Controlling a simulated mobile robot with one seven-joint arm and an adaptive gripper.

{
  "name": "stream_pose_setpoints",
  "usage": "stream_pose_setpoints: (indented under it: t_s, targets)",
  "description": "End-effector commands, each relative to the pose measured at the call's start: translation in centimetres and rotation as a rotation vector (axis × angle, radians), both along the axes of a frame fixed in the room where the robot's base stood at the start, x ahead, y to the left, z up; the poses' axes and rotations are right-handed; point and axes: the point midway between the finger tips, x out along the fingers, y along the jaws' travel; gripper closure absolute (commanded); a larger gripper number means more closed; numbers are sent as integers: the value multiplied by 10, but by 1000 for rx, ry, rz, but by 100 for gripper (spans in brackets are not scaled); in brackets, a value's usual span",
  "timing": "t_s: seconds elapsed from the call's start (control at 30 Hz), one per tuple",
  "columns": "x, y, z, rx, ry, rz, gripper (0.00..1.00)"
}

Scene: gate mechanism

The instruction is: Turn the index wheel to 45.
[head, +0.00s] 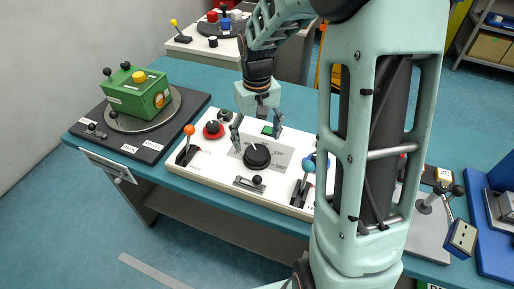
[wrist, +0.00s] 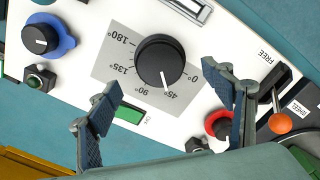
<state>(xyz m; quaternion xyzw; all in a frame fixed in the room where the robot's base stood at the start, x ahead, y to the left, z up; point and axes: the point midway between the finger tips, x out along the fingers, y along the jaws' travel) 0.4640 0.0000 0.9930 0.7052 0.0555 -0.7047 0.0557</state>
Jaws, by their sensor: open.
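The black dial knob (wrist: 160,62) sits on a grey plate marked 0° to 180° in the wrist view. Its white pointer line points toward the 45° mark. In the head view the knob (head: 256,156) is on the white panel (head: 215,172). My gripper (wrist: 163,82) is open, with one finger on each side of the dial in the picture; no contact shows. In the head view my gripper (head: 256,126) is above the panel, behind the knob. A grey turntable (head: 150,112) carries a green box (head: 137,90); I cannot tell whether this is the index wheel.
An orange-ball lever (wrist: 280,122) by FREE and WHEEL labels and a red-ringed knob (wrist: 216,124) are near my right finger. A green window (wrist: 128,114) is near the left finger. A blue-ringed knob (wrist: 40,38) is farther left. My arm hides the panel's right part.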

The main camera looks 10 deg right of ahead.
Motion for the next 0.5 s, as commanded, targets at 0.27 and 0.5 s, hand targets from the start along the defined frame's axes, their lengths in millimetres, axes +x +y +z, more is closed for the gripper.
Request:
stream_pose_setpoints:
  t_s: [0.27, 0.5]
  targets:
    - [0, 0, 49, -1, -2, 0, 26]
    - [0, 0, 59, 0, 0, 0, 26]
